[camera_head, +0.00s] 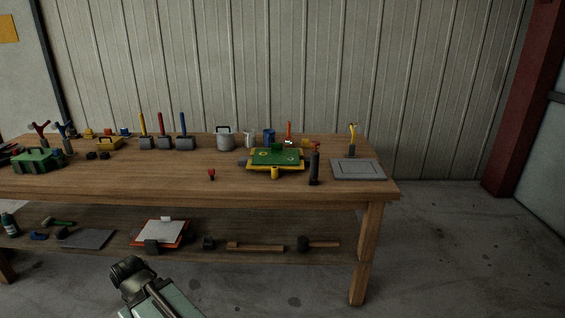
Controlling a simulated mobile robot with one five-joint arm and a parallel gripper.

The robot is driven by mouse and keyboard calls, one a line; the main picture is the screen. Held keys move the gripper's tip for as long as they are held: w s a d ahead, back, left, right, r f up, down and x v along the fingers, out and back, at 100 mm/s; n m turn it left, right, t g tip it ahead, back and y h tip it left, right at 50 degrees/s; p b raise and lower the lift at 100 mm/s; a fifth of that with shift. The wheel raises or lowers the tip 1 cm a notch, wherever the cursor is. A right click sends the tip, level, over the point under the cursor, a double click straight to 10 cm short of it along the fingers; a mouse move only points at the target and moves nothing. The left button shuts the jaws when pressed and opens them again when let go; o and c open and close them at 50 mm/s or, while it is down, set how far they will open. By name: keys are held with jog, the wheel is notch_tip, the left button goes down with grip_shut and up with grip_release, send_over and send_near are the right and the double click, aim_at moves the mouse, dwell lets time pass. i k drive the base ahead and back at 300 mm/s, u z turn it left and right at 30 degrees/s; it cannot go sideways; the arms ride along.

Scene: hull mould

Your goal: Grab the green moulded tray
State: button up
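A flat green moulded tray (270,157) lies on the wooden workbench, right of the middle. It sits on or in a yellow piece (290,168) whose edges show around it; I cannot tell whether the two are joined. Small items lie on or close against the tray, including a red and white one at its back right. My arm shows at the bottom of the view, in front of the bench and well apart from the tray. Its dark end, my gripper (130,272), is small, and its fingers cannot be made out.
On the workbench (120,180), a dark cylinder (314,167) stands just right of the tray and a grey plate (357,169) lies further right. Mugs and a grey pot (225,138) stand behind. A green box (38,160) is far left. The lower shelf holds tools. Floor right is clear.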

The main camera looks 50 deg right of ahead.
aim_at(277, 155)
jog(key=z, duration=0.45)
jog(key=i, duration=0.7)
jog(key=z, duration=1.2)
